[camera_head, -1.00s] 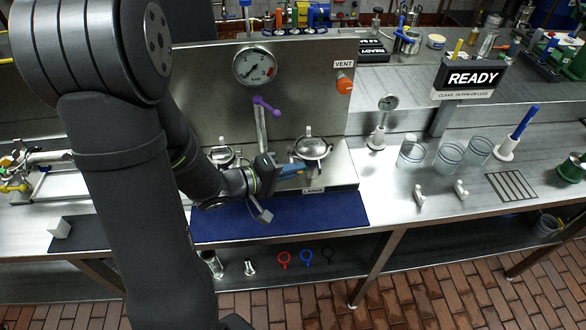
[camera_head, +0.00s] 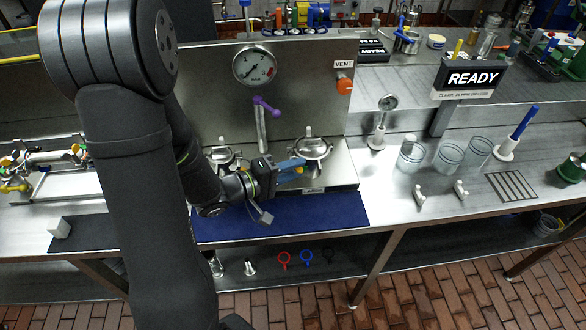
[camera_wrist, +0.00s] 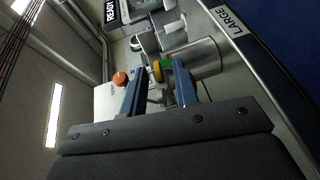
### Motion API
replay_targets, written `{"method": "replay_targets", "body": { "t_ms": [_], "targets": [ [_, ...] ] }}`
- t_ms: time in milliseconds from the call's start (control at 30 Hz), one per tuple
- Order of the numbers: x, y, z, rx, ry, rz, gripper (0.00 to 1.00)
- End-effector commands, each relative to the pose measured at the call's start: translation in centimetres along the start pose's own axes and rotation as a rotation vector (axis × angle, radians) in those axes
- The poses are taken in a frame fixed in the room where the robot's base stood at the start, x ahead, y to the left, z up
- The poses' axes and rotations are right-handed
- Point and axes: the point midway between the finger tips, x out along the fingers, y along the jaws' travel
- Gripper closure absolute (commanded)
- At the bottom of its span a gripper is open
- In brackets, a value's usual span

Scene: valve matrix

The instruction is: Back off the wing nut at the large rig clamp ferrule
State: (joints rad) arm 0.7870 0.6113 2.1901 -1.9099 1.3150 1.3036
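The large rig clamp ferrule (camera_head: 312,148), a shiny metal fitting, stands on the metal rig above the LARGE label (camera_head: 314,190). In the wrist view its metal body (camera_wrist: 200,60) lies just beyond the fingers, with a yellow and green banded part (camera_wrist: 161,69) beside it. My gripper (camera_head: 300,168) is at the fitting's lower left. In the wrist view my gripper (camera_wrist: 158,82) has its two blue fingers apart, with a small grey part (camera_wrist: 155,96) showing between them, possibly the wing nut. I cannot tell whether either finger touches it.
The small fitting (camera_head: 222,154) stands to the left, partly behind my arm. A purple-handled lever (camera_head: 264,108) rises behind, below a pressure gauge (camera_head: 253,66). Clear beakers (camera_head: 448,157) stand to the right.

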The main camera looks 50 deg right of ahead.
Motion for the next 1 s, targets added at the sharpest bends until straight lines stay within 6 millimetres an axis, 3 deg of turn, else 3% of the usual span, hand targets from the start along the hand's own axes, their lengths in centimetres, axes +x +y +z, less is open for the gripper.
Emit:
{"method": "replay_targets", "body": {
  "t_ms": [433, 1000],
  "targets": [
    [-1.0, 0.0, -0.1, 0.000, 0.002, 0.000, 0.72],
    [-9.5, 0.0, -0.1, 0.000, 0.004, -0.001, 0.72]
  ]
}}
